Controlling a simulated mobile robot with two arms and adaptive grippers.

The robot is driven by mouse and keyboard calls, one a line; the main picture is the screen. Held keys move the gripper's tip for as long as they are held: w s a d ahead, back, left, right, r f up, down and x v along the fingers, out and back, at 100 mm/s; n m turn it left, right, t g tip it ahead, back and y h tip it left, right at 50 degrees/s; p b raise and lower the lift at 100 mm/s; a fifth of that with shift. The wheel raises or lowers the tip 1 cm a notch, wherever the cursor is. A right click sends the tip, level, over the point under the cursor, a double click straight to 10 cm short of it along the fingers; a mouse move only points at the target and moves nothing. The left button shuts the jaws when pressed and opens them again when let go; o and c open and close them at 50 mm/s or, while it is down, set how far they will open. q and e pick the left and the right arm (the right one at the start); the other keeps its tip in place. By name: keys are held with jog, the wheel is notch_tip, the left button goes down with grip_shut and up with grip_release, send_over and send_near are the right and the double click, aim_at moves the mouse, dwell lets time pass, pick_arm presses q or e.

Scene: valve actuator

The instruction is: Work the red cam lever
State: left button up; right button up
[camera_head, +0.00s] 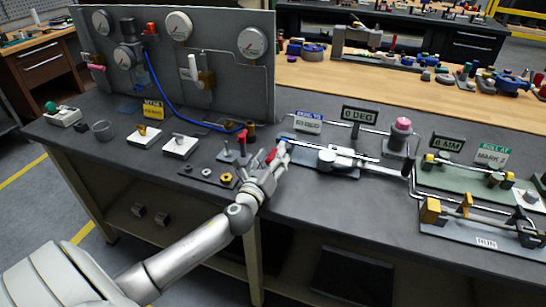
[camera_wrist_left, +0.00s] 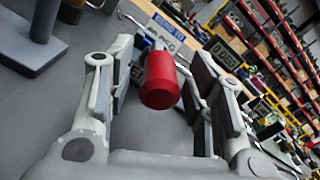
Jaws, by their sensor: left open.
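A small part of the red end (camera_head: 271,155) shows in the head view. My left gripper (camera_head: 277,158) is open around it, with a visible gap on each side of it in the wrist view. The rest of the lever and its mount are mostly hidden behind the gripper. My right gripper is not in view.
A stand with red-topped pins (camera_head: 232,157) is close to the gripper's left. A long fixture (camera_head: 345,162) with a "0 DEG" sign (camera_head: 359,116) lies to its right. A grey gauge panel (camera_head: 185,60) rises behind.

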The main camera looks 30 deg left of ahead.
pick_arm(q)
jog(key=shift+w+a, duration=0.1)
jog(key=shift+w, duration=0.25)
jog(key=shift+c, duration=0.2)
grip_shut()
